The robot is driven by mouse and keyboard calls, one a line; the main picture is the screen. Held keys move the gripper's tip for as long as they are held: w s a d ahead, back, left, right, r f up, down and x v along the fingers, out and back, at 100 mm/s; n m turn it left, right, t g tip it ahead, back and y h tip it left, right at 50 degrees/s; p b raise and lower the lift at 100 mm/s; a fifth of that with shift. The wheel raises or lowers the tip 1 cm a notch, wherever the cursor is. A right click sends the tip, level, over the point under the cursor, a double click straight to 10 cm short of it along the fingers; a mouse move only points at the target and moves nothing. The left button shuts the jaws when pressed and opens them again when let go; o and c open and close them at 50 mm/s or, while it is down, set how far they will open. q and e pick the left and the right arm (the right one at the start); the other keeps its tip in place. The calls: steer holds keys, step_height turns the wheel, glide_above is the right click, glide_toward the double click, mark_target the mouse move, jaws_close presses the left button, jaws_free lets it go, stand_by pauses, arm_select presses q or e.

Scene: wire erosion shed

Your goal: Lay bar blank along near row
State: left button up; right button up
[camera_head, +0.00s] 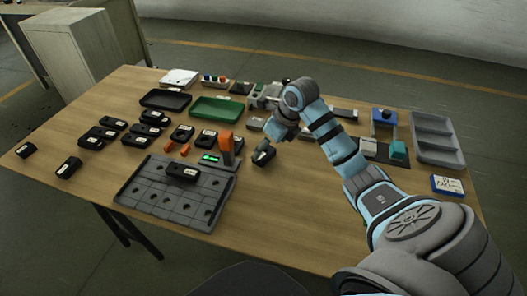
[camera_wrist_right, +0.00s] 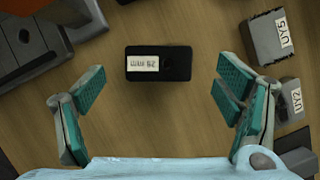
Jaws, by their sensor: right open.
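A black block (camera_wrist_right: 178,64) with a white label, which seems to read in mm, lies on the wood table in the right wrist view. It lies ahead of my right gripper (camera_wrist_right: 157,105), between the lines of its two teal fingers. The fingers are wide apart and touch nothing. In the head view my right gripper (camera_head: 266,148) hangs low over the table, right of the grey grid plate (camera_head: 150,199). A black labelled block (camera_head: 183,172) lies on that plate's far part; its near row is bare. I cannot tell which black block is the bar blank. My left gripper is not in view.
Several black labelled blocks (camera_head: 103,132) lie at the left. An orange post (camera_head: 226,148) stands behind the plate. Green (camera_head: 214,109) and black (camera_head: 165,100) trays lie at the back. Grey blocks (camera_wrist_right: 273,37) sit close to my right gripper. A grey bin (camera_head: 437,139) is far right.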

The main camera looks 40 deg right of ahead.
mark_target(264, 153)
steer(key=x, duration=0.3)
steer(key=shift+s+b, duration=0.1)
steer(key=shift+b, duration=0.2)
steer(key=c, duration=1.8)
